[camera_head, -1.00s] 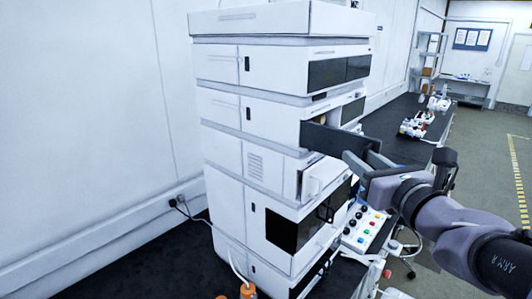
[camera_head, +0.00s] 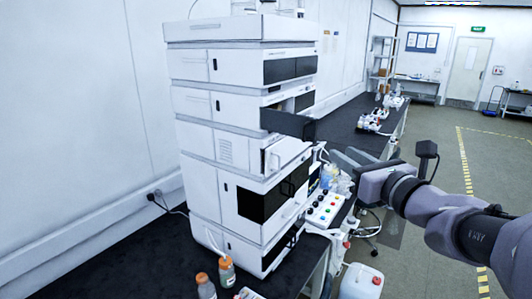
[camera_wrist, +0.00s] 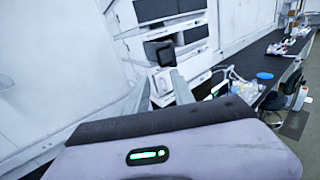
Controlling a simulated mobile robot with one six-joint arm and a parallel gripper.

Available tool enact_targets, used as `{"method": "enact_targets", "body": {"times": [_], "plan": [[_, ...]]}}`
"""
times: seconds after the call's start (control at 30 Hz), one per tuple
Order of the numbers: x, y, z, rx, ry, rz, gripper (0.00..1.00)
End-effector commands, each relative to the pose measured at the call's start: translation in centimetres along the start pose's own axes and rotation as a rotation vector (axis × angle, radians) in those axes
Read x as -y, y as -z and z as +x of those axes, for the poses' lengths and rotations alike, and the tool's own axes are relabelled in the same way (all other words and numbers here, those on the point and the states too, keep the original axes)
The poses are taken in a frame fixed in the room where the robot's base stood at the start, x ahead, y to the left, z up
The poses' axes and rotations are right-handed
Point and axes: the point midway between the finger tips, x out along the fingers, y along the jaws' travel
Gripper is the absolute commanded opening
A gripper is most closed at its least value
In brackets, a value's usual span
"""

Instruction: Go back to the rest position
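My gripper (camera_head: 338,158) is in the air to the right of the tall white chromatography stack (camera_head: 205,152), apart from it in the head view. In the wrist view its two fingers (camera_wrist: 160,90) are spread with nothing between them, pointing towards the stack (camera_wrist: 128,16). A dark panel or drawer (camera_head: 287,122) sticks out from an upper module of the stack. It also shows in the wrist view (camera_wrist: 160,52). Below it, a white flap or tray (camera_head: 288,152) stands out from the front.
Orange-capped bottles (camera_head: 226,272) stand on the dark bench at the stack's foot. A panel of coloured caps (camera_head: 325,209) lies right of the stack, under my arm. A white canister (camera_head: 361,283) is on the floor. The floor to the right is open.

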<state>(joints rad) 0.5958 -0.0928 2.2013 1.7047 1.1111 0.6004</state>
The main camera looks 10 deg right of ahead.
Motion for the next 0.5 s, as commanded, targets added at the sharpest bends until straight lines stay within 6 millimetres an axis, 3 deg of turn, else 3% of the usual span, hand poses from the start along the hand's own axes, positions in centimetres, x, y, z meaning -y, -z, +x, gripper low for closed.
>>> {"method": "enact_targets", "body": {"times": [0.07, 0.17, 0.27, 0.3, 0.4, 0.5], "plan": [[-0.2, 0.1, 0.0, -0.002, -0.003, -0.004, 0.3], [-3.1, 2.2, -0.1, -0.046, -0.071, -0.096, 0.3], [-10.1, 7.8, -1.5, -0.151, -0.255, -0.358, 0.3], [-13.3, 10.8, -2.7, -0.197, -0.352, -0.502, 0.3], [-19.5, 18.8, -7.2, -0.289, -0.603, -0.904, 0.3], [-22.5, 26.7, -12.7, -0.34, -0.853, -1.345, 0.3]]}}
